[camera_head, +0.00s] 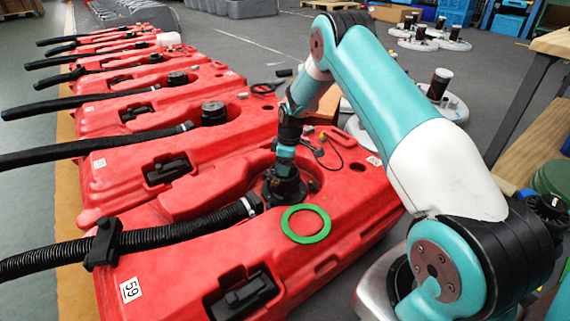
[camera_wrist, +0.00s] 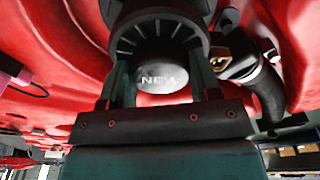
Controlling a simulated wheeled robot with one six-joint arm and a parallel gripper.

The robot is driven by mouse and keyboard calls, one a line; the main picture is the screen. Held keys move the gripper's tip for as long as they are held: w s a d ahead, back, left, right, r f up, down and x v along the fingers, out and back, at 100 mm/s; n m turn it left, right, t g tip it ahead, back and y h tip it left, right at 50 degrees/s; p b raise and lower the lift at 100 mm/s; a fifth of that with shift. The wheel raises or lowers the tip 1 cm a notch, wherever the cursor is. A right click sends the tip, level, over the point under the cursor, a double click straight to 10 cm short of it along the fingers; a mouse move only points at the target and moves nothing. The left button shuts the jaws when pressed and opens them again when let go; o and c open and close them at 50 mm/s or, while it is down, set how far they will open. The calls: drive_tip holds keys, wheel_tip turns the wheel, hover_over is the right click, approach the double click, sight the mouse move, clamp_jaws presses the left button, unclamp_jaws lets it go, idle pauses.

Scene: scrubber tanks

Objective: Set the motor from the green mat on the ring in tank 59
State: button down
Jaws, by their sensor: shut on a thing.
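My gripper (camera_head: 283,163) reaches down over tank 59 (camera_head: 345,215), the nearest red tank, marked with a white "59" label (camera_head: 131,289). It is shut on a black motor (camera_head: 285,188), which sits in or just over the round recess in the tank's top. In the wrist view the motor (camera_wrist: 160,75), ribbed and with a pale cap reading "NEW", is between the two fingers (camera_wrist: 165,88). The motor and gripper hide the ring, and I cannot tell whether the motor touches it. A flat green ring (camera_head: 306,224) lies on the tank's top beside the recess.
A black ribbed hose (camera_head: 170,232) runs along tank 59 to the recess, with a fitting (camera_wrist: 235,60) close to the motor in the wrist view. A loose cable (camera_head: 325,155) lies behind. More red tanks (camera_head: 150,140) stand in a row; a wooden-topped table (camera_head: 552,42) is at right.

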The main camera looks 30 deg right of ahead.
drive_tip(key=shift+w, duration=0.1)
drive_tip(key=shift+c, duration=1.4)
unclamp_jaws()
drive_tip(key=shift+o, duration=1.4)
drive_tip(key=shift+f, duration=0.15)
drive_tip(key=shift+r+p, duration=3)
drive_tip(key=shift+r, duration=0.65)
